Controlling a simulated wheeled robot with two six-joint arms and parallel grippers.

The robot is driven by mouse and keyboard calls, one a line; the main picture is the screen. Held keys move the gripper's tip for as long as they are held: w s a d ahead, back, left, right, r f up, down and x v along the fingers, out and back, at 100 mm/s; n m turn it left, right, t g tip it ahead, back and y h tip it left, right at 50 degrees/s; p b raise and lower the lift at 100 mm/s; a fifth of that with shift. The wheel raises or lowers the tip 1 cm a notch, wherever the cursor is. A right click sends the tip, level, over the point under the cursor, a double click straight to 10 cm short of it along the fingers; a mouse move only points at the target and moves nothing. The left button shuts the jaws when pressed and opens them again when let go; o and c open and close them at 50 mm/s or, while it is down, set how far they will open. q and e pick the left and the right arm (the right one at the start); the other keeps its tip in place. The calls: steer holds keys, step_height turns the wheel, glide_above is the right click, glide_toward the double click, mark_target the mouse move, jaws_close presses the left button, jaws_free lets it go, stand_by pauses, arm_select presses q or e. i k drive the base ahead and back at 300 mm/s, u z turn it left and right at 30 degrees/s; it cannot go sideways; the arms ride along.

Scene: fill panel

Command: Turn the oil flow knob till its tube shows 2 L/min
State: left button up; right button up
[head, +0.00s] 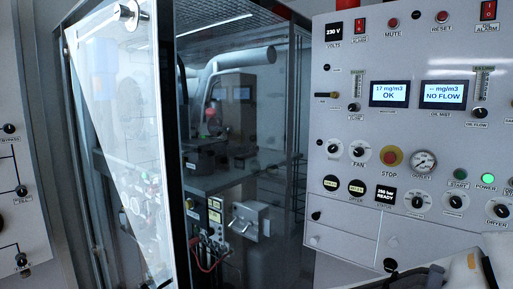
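The oil flow knob (480,112) is a small black knob at the right of the panel, above its OIL FLOW label. Its tube (482,83) stands upright just above it; the scale is too small to read. The oil mist display (443,95) left of the tube reads "-- mg/m3 NO FLOW". What looks like my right arm, with its gripper (416,278), shows at the bottom right, well below the knob and apart from it. Its fingers cannot be made out. My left gripper is not in view.
A second tube (357,88) with its own knob (353,107) is at the panel's left, beside a display (389,95) reading "17 mg/m3 OK". A red stop button (390,157), a gauge (424,163) and several knobs lie below. A glass door (120,130) stands at the left.

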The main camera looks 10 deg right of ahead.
mark_target(480, 113)
steer(key=k, duration=1)
steer(key=u, duration=1.05)
steer(key=i, duration=1)
steer(key=z, duration=2.8)
steer(key=i, duration=0.5)
steer(key=u, duration=0.1)
